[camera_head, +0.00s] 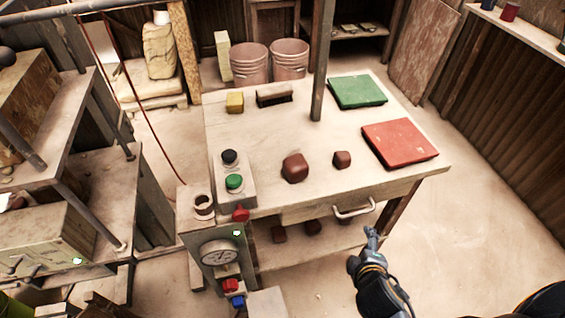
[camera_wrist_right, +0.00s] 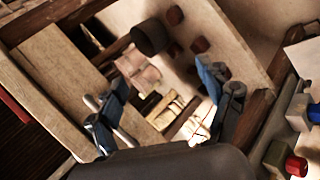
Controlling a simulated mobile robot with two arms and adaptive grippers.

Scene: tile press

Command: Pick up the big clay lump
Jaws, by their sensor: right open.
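The big clay lump (camera_head: 295,168) is a reddish-brown block on the pale table top, left of a smaller clay lump (camera_head: 342,159). My right gripper (camera_head: 371,236) is open and empty, in front of the table near the drawer handle, apart from both lumps. In the right wrist view its two fingers (camera_wrist_right: 155,92) are spread with a wide gap. Brown lumps (camera_wrist_right: 200,44) show beyond them there; I cannot tell which ones they are. My left gripper is not in view.
The table (camera_head: 255,140) has a drawer handle (camera_head: 353,208) in front and a shelf with lumps below. A post (camera_head: 316,60) rises behind the lumps. Green (camera_head: 358,92) and red (camera_head: 399,143) slabs lie right. A button box (camera_head: 232,180) and gauge stand (camera_head: 220,253) are left.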

